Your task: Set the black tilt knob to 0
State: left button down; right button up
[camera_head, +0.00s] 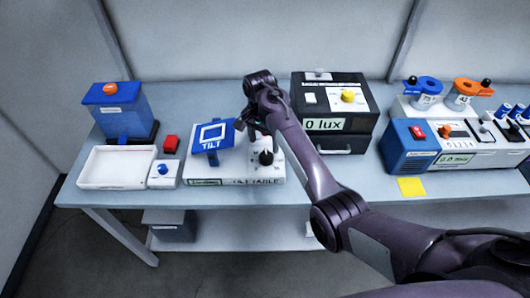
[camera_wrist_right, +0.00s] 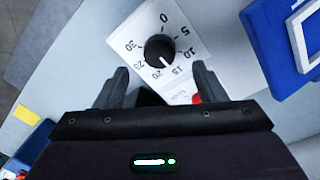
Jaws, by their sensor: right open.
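The black tilt knob (camera_head: 266,157) sits on the right part of the white tilt table base (camera_head: 237,181). In the right wrist view the knob (camera_wrist_right: 159,48) is round, on a white dial numbered 0 to 30. A small pale pointer mark on it faces the side between 15 and 20, away from the 0. My right gripper (camera_wrist_right: 160,72) is open and empty, its fingers apart with the knob just beyond and between their tips. In the head view the right gripper (camera_head: 258,129) is above and behind the knob, partly hidden by its arm. My left gripper is not in view.
The blue tilt plate (camera_head: 211,138) stands left of the knob. A black lux box (camera_head: 335,122) stands at the back right, and a blue and white instrument (camera_head: 408,150) further right.

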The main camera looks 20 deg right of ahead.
aim_at(266, 156)
jog(key=f, duration=0.3)
jog(key=f+p, duration=0.1)
jog(key=f, duration=0.2)
jog(key=shift+s+d+f, duration=0.15)
jog(key=shift+d+f, duration=0.05)
jog(key=c, duration=1)
